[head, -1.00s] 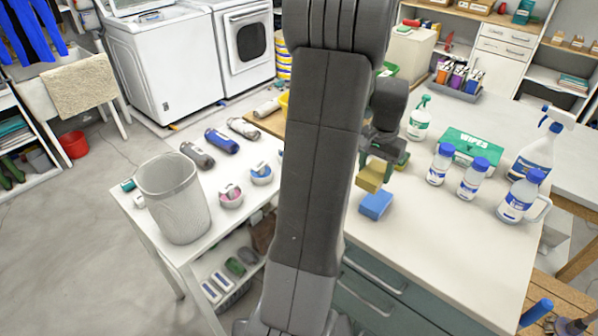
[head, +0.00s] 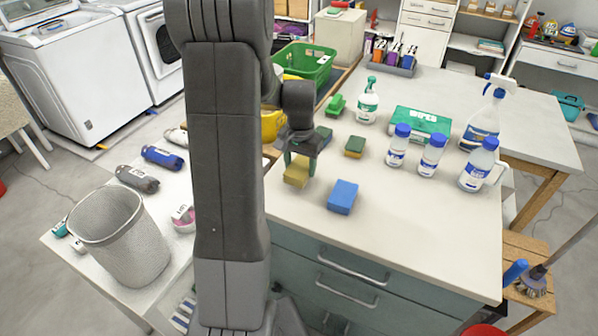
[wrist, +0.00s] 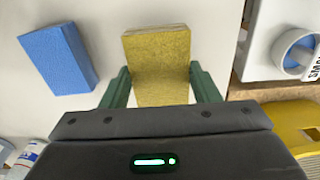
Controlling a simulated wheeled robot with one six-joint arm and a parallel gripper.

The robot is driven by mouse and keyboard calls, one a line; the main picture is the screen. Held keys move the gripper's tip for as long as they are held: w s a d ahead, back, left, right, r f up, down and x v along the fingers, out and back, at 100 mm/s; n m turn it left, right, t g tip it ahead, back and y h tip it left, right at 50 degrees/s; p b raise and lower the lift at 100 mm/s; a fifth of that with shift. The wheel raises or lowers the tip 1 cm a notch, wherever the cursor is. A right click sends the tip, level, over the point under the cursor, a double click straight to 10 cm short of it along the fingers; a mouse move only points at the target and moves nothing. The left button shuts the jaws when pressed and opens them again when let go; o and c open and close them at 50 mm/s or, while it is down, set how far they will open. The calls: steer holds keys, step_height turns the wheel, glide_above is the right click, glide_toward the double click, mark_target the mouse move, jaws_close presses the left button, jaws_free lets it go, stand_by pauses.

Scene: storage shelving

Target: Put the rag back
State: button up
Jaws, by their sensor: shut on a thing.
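My gripper (head: 299,165) is over the white counter and is shut on a yellow sponge-like block (head: 296,171). In the wrist view the yellow block (wrist: 157,58) sits between the two green fingers of my gripper (wrist: 160,86), one finger on each side. It is at or close above the counter top; I cannot tell if it touches. A blue sponge (head: 343,196) lies on the counter just to its right, apart from it, and shows at left in the wrist view (wrist: 58,58). I see no cloth rag for certain; the held block looks like a sponge.
Green-topped sponges (head: 355,146) lie farther back. A green-white spray bottle (head: 368,101), a wipes box (head: 420,121) and several blue-capped bottles (head: 432,155) stand on the counter (head: 420,220). A grey bin (head: 120,240) stands on the left table. The counter's front right is clear.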

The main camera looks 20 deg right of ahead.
mark_target(300, 168)
steer(key=shift+f, duration=1.5)
steer(key=shift+f, duration=0.1)
steer(key=o, duration=1)
step_height(300, 168, up, 12)
steer(key=shift+r, duration=0.1)
step_height(300, 168, down, 13)
steer(key=shift+r, duration=2.35)
